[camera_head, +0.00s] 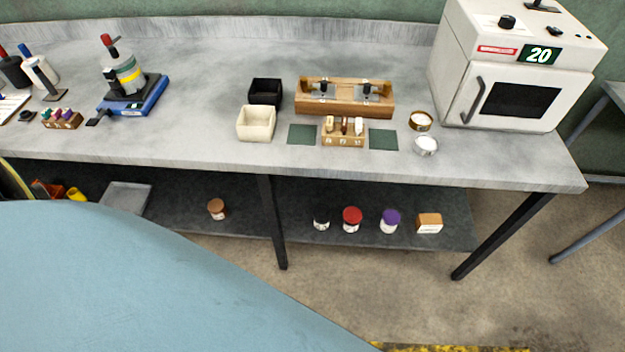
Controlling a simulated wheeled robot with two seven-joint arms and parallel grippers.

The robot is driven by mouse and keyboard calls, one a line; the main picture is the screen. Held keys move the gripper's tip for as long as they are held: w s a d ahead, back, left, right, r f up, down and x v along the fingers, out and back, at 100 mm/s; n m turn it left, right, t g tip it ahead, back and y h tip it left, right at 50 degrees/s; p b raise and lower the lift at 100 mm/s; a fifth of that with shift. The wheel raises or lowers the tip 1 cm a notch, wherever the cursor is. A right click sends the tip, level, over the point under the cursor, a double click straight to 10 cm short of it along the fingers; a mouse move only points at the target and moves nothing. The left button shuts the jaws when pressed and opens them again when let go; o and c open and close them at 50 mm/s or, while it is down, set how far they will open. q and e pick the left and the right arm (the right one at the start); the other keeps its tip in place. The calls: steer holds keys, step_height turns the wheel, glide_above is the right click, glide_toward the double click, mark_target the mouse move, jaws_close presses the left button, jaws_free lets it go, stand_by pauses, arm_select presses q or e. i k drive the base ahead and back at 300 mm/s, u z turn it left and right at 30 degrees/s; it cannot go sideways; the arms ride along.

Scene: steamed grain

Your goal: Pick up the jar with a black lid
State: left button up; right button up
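The jar with a black lid (321,222) stands upright on the lower shelf under the bench. It is partly in shadow. A jar with a red lid (352,226) stands close to its right, and a jar with a purple lid (390,226) stands beyond that. Neither of my grippers is in the head view, and nothing there shows me holding anything.
The lower shelf (300,240) also carries an orange-topped box (429,223), a brown-lidded jar (217,209) and a grey tray (125,197). A dark table leg (271,222) rises left of the black-lidded jar. The bench top (200,145) overhangs the shelf.

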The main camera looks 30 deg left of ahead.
mark_target(319, 225)
steer(key=u, duration=0.95)
steer(key=i, duration=0.9)
steer(key=u, duration=1)
